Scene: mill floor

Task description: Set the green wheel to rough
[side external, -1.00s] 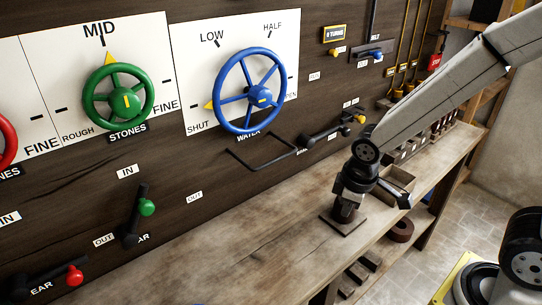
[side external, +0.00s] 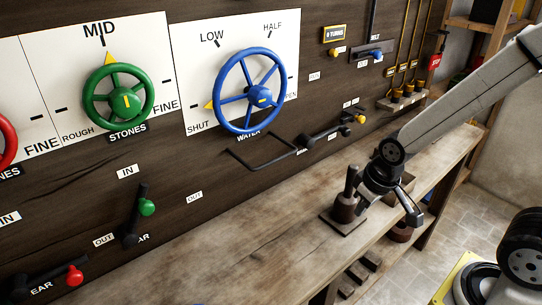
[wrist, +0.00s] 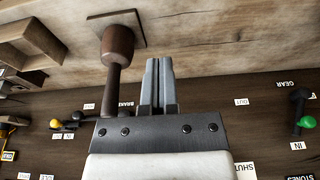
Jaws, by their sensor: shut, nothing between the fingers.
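The green wheel (side external: 118,97) is mounted on a white dial plate (side external: 160,72) on the dark wall panel, over the label STONES. Its yellow pointer (side external: 109,58) is at the top, at MID. ROUGH is printed at the lower left of the dial and FINE at the right. My gripper (side external: 361,199) is low over the bench, far to the right of the wheel. In the wrist view my gripper (wrist: 158,66) has its fingers together and empty. The green wheel itself is outside the wrist view; only a STONES label shows at the lower right corner.
A red wheel (side external: 6,142) is at the left edge.

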